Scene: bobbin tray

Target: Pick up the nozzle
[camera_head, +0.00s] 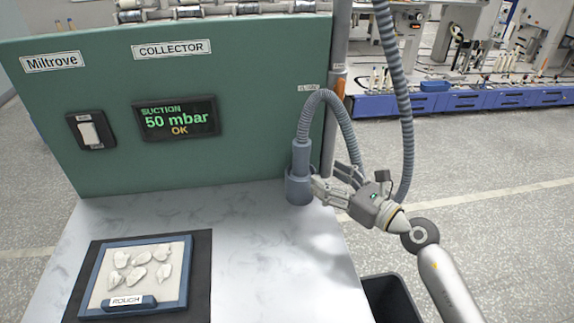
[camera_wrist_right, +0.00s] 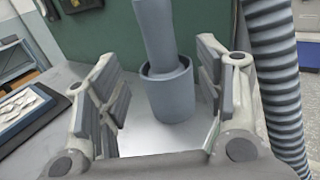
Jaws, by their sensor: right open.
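The nozzle (camera_head: 301,158) is a grey-blue tube on the end of a ribbed hose. It stands upright in a round cup holder (camera_head: 299,193) at the right front of the green collector panel. My right gripper (camera_head: 318,189) is beside the cup, on its right in the head view. In the right wrist view, the nozzle (camera_wrist_right: 157,30) and cup (camera_wrist_right: 172,98) show in the gap between the open fingers of that gripper (camera_wrist_right: 155,68). I cannot tell whether the fingers touch the cup. The nozzle's lower end is hidden inside it. My left gripper is out of view.
A blue-rimmed tray (camera_head: 174,303) labelled ROUGH, with several pale pieces, lies on a dark mat at the left of the bench. The collector's display (camera_head: 177,118) reads 50 mbar, OK. A dark bin (camera_head: 390,292) stands right of the bench. The bench centre (camera_head: 265,262) is clear.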

